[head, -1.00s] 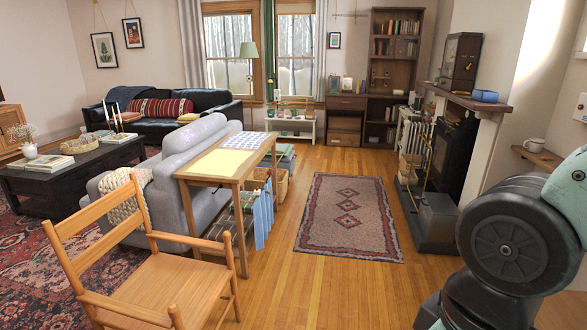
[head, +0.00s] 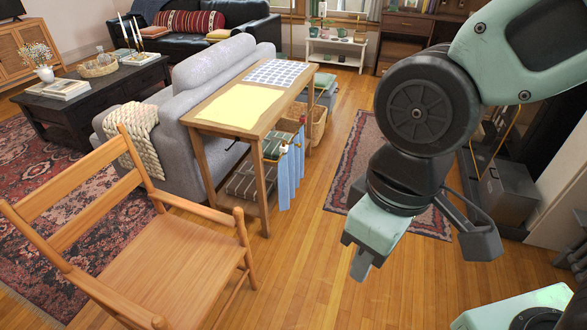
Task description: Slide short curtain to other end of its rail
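The short curtain (head: 285,182) is a light blue cloth hanging in narrow folds at the right side of the wooden console table (head: 203,122). It hangs bunched, with the table's near right leg to its left. Its rail is too small to make out clearly. My gripper (head: 361,266) is in the middle right of the head view, pointing down over the floor, to the right of the curtain and apart from it. Nothing shows in it. Its fingertips are small and seen at an angle, so their opening is unclear.
A wooden armchair (head: 165,280) stands at the front left, close to the table. A grey sofa (head: 215,75) backs onto the table. Wood floor is open between the table and the patterned rug (head: 352,165). A basket (head: 318,128) sits at the table's far end.

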